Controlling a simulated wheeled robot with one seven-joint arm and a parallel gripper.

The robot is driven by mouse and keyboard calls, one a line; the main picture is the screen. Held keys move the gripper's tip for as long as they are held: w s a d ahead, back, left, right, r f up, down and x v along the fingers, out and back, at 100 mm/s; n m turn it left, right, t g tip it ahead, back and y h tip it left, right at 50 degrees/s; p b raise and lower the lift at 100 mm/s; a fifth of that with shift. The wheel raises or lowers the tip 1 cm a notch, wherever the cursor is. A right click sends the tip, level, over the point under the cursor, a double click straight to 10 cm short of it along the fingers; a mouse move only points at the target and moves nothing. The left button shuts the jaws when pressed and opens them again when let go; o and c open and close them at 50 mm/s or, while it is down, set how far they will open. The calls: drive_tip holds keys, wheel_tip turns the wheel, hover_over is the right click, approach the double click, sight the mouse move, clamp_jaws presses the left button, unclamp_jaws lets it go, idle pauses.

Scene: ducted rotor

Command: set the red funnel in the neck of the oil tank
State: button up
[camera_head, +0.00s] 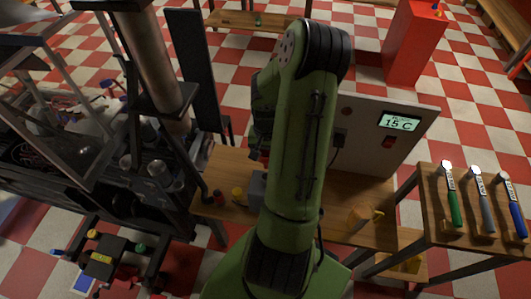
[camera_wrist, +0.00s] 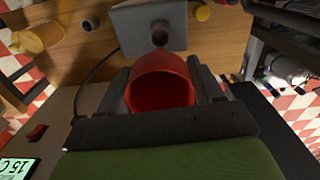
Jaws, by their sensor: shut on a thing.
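The red funnel (camera_wrist: 161,84) is held between the two fingers of my gripper (camera_wrist: 160,78) in the wrist view, its wide open mouth facing the camera. Its spout is hidden. A grey box with a short round neck, which looks like the oil tank (camera_wrist: 122,22), is on the wooden bench just beyond the funnel. The funnel looks apart from the neck, though the height between them is hard to tell. In the head view, part of the grey tank (camera_head: 257,186) shows left of my green arm, which hides the funnel and most of the gripper.
A panel (camera_head: 365,140) with a display and a cable rises behind the bench. Hammers lie on a table (camera_head: 431,188) at right.

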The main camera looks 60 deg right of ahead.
drive_tip(key=shift+f, duration=0.1)
drive_tip(key=shift+f+b, duration=2.05)
drive_tip(key=shift+f, duration=0.1)
drive_tip(key=shift+f+b, duration=2.6)
drive_tip(key=shift+f, duration=0.35)
drive_tip(key=o, duration=1.1)
drive_tip(key=shift+r, duration=0.15)
wheel_tip(320, 180, up, 16)
drive_tip(key=p, duration=0.3)
drive_tip(key=shift+f, duration=0.2)
